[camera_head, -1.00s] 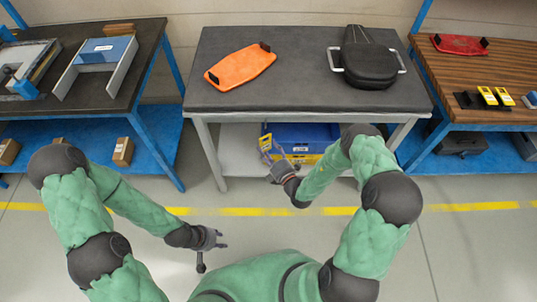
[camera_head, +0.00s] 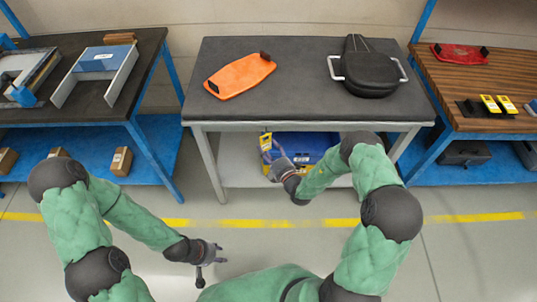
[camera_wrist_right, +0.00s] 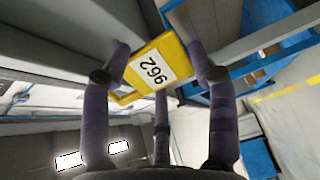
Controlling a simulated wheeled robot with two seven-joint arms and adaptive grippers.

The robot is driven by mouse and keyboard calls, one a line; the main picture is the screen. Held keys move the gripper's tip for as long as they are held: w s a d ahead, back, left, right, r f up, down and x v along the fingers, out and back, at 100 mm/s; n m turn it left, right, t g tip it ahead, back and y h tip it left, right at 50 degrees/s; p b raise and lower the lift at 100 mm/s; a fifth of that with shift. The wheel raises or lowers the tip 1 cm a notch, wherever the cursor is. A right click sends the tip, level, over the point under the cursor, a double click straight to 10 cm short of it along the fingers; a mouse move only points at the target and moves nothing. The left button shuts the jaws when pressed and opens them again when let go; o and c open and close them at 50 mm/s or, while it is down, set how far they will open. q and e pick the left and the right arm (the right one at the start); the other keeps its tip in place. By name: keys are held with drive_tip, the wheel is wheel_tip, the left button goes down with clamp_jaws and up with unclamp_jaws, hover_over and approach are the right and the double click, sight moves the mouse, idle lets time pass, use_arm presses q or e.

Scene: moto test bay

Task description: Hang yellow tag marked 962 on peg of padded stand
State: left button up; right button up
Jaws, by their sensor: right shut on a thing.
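My right gripper (camera_head: 276,160) is shut on the yellow tag (camera_head: 266,143), in front of the middle table and just below its front edge. In the right wrist view the tag (camera_wrist_right: 150,70) sits between the fingers, its white label reading 962, turned nearly upside down. My left gripper (camera_head: 214,254) is open and empty, low over the floor at the left. A black padded thing (camera_head: 370,75) with metal side handles is on the middle table at the right. I cannot tell whether it is the padded stand, and I make out no peg.
An orange board (camera_head: 240,76) with black end blocks lies on the middle table (camera_head: 300,100); bare top lies between it and the black thing. A blue crate (camera_head: 312,143) is on the shelf below. The right bench holds more yellow tags (camera_head: 497,104) and a red board (camera_head: 459,54).

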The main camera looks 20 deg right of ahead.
drive_tip(key=shift+w+d+f+b, duration=0.1)
drive_tip(key=shift+w+b, duration=0.1)
drive_tip(key=shift+w, duration=0.15)
drive_tip(key=shift+w+d+b, duration=0.1)
drive_tip(key=shift+w+b, duration=0.05)
drive_tip(key=shift+w, duration=0.2)
drive_tip(key=shift+w+d+f, duration=0.15)
drive_tip(key=shift+w+f, duration=0.25)
drive_tip(key=shift+w, duration=0.1)
drive_tip(key=o, duration=1)
drive_tip(key=v, duration=1.2)
drive_tip(key=shift+f, duration=0.1)
